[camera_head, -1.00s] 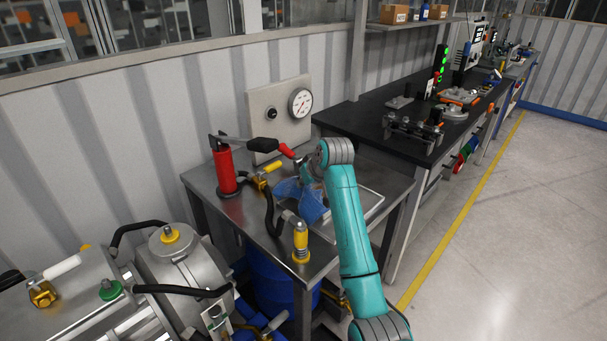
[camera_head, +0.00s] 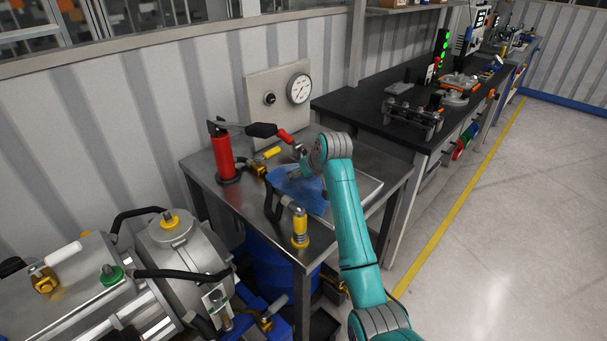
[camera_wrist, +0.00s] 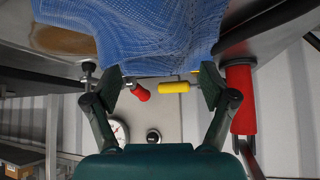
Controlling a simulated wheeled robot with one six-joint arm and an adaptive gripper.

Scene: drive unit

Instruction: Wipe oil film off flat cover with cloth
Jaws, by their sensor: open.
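The blue cloth (camera_head: 300,192) lies spread, with folds, over the left part of the flat grey cover (camera_head: 367,190) on the metal table. In the wrist view the cloth (camera_wrist: 150,30) fills the top middle, just beyond my fingertips. A brown oil film patch (camera_wrist: 62,40) shows beside it at the left; any film under the cloth is hidden. My gripper (camera_wrist: 161,82) is open, its two fingers wide apart with nothing clamped between them. In the head view my wrist largely hides the gripper, which is over the cloth.
A red hand pump (camera_head: 222,157) with a black lever stands at the table's back left. A gauge panel (camera_head: 280,98) stands behind. A dark workbench (camera_head: 365,107) adjoins at the right.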

